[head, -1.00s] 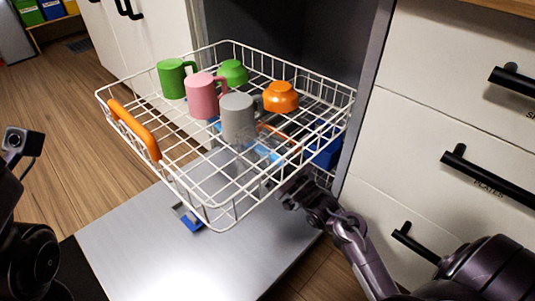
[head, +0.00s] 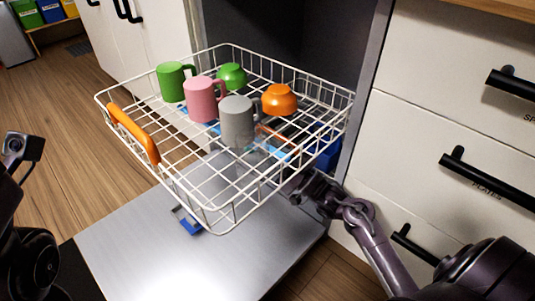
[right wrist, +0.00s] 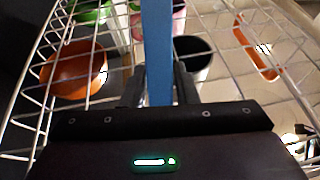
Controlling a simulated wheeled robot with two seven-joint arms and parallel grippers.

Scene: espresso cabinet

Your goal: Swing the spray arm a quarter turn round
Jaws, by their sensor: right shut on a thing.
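The spray arm (right wrist: 157,45) is a blue bar that runs straight up the middle of the right wrist view, below the white wire rack. In the head view only pieces of blue (head: 285,153) show through the rack's wires; most of the arm is hidden. My right gripper (head: 298,186) reaches in under the rack's right front side. In the right wrist view its fingers (right wrist: 158,88) stand on both sides of the blue bar and are shut on it. My left arm shows at the left edge of the head view, but its fingers are not visible.
The pulled-out white rack (head: 190,190) has an orange handle (head: 133,132) and carries green, pink, grey and orange cups and mugs. The open door (head: 150,240) lies flat below. Drawers with black handles (head: 485,178) stand close on the right.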

